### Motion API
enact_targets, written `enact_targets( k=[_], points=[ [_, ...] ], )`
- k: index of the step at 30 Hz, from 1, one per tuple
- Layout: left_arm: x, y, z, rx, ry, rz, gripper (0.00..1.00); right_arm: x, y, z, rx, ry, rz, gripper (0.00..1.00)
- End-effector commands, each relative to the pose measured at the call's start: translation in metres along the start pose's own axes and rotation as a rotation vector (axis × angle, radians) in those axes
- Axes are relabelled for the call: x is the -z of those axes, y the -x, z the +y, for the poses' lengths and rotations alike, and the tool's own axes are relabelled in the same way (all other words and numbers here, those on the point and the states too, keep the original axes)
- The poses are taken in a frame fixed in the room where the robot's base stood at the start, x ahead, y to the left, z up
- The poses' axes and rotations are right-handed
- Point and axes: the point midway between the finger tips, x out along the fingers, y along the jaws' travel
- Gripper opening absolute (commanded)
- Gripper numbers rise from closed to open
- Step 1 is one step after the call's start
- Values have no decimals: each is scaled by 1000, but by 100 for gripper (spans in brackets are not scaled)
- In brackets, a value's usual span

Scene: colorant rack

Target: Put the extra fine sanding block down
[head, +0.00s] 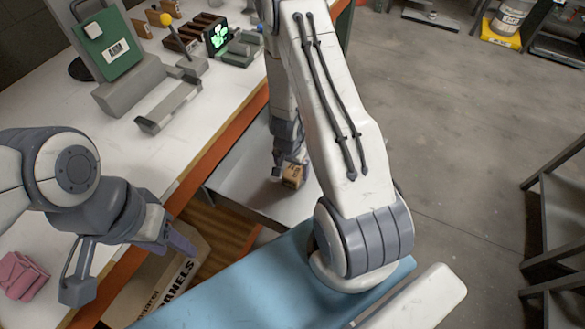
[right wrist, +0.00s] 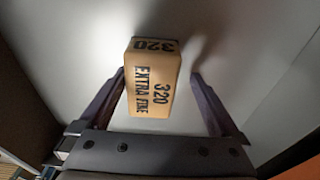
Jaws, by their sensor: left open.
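The extra fine sanding block (right wrist: 152,85) is a tan block marked "320 EXTRA FINE". In the right wrist view it sits between the fingers of my right gripper (right wrist: 160,82). The left finger is close to its side, and a gap shows at the right finger. In the head view the block (head: 293,176) is at the pale grey surface (head: 240,180) beside the bench, with my right gripper (head: 286,165) just above it. It appears to rest on that surface. My left gripper (head: 128,264) is open and empty over the bench's near edge.
The white bench (head: 150,155) with an orange edge carries a grey fixture (head: 168,105), a green panel (head: 107,45) and a pink item (head: 20,276). A cardboard box (head: 185,262) stands below the bench. The floor at right is mostly clear, with a dark rack (head: 555,215) at its edge.

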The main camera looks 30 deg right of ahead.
Motion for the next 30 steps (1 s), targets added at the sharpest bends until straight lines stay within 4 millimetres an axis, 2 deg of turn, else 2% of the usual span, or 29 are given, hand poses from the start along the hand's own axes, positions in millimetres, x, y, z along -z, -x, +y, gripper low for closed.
enact_targets(
  k=[1,6,12,18,24,27,29,30],
  points=[
    [1,13,1,0,0,0,50,2,18,-1,3,0,2,98],
    [2,42,3,0,0,0,50,2,58,-1,3,0,2,98],
    [4,68,5,0,0,0,50,2,93,0,3,0,2,98],
    [4,80,6,0,0,0,50,1,110,0,3,1,2,98],
    [4,82,6,0,0,0,50,0,113,-1,4,3,2,98],
    [4,81,6,0,0,0,50,-6,124,-14,34,50,-3,98],
    [4,81,6,0,0,0,50,-17,141,-32,75,121,-16,98],
    [4,81,6,0,0,0,50,-29,158,-47,111,189,-29,98]
  ],
)
